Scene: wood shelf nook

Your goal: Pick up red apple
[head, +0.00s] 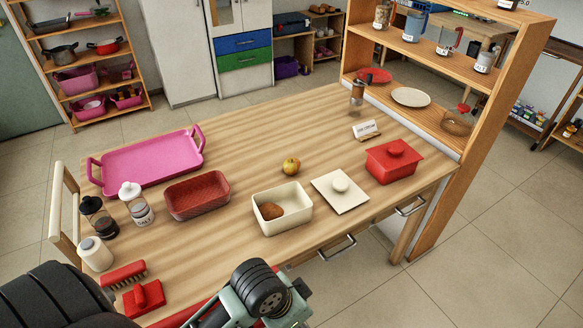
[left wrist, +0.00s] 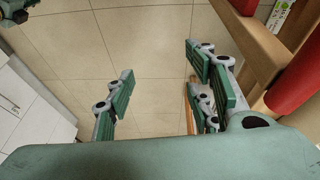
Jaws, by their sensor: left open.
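The apple (head: 291,166), yellowish with some red, sits alone near the middle of the wooden table in the head view. It stands behind a cream open box and does not show in the left wrist view. My left gripper (left wrist: 160,95) is open in the left wrist view, with bare floor tiles between its fingers and nothing held. The gripper's fingers cannot be made out in the head view, where arm parts show at the bottom edge, well short of the apple. My right gripper is not seen.
The cream box (head: 304,217) holds a brown item. A white lid (head: 341,204), red lidded pot (head: 393,175), red woven basket (head: 186,213) and pink tray (head: 118,180) surround the apple's area. A wooden shelf (head: 487,150) borders the right. Tabletop behind the apple is clear.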

